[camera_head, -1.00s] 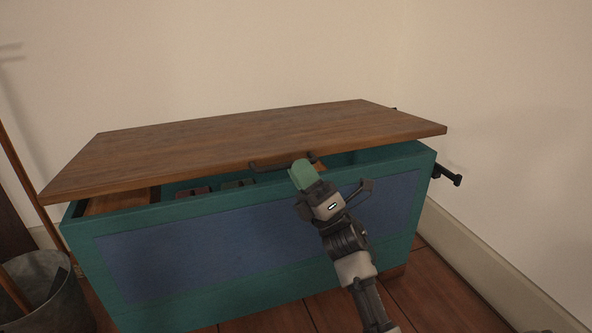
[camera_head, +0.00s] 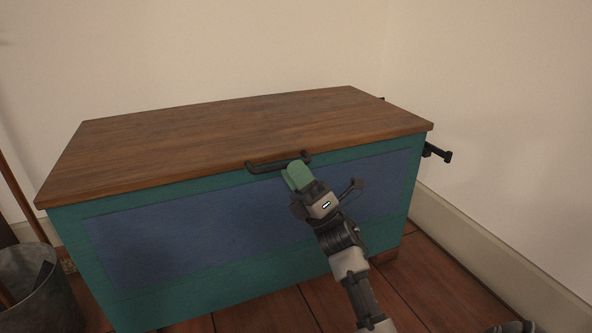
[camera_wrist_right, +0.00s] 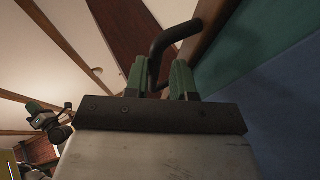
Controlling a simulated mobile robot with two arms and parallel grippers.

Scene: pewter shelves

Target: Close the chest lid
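The chest (camera_head: 250,222) is teal with a blue front panel. Its brown wooden lid (camera_head: 240,135) lies flat on the body, with no gap visible along the front edge. A dark bar handle (camera_head: 270,168) is on the lid's front edge. My right gripper (camera_head: 297,175) is at the right end of this handle, in front of the chest. In the right wrist view the handle (camera_wrist_right: 158,55) passes between the two green fingers, which stand apart with space beside the bar. What looks like my left gripper (camera_wrist_right: 40,108) is small at the left there; its opening is unclear.
A dark side handle (camera_head: 437,153) sticks out on the chest's right. Walls close in behind and at right; wooden floor (camera_head: 290,310) is in front.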

